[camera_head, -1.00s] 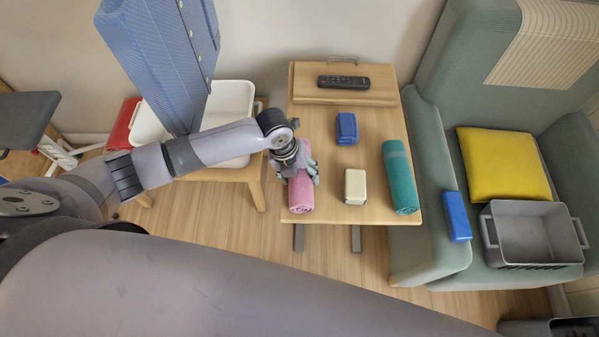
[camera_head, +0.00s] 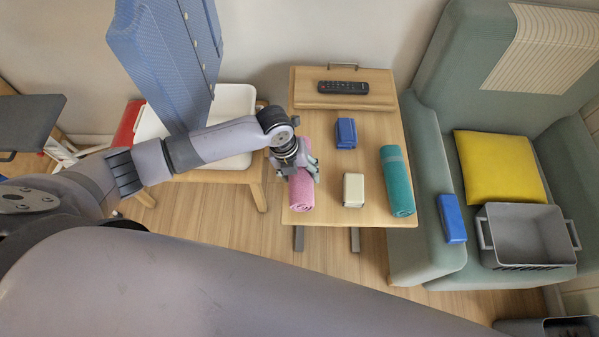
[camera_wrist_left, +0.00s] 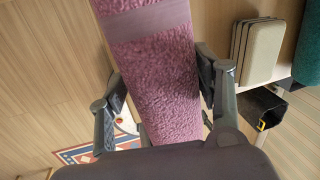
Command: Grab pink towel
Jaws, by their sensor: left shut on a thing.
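The pink towel (camera_head: 301,193) is a rolled towel at the left edge of the small wooden table. My left gripper (camera_head: 300,172) is over its middle, with fingers on both sides, shut on it. In the left wrist view the pink towel (camera_wrist_left: 165,75) runs between the two fingers of my left gripper (camera_wrist_left: 165,95), with a smoother pink band near the top. Whether the towel is lifted off the table is hard to tell. My right gripper is not in view.
The wooden table (camera_head: 330,215) also holds a cream box (camera_head: 353,190), a blue box (camera_head: 346,133), a rolled teal towel (camera_head: 397,182) and a remote (camera_head: 343,87). A green armchair with a yellow cushion (camera_head: 500,166) and grey basket (camera_head: 527,238) stands right. A white tray (camera_head: 235,105) is left.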

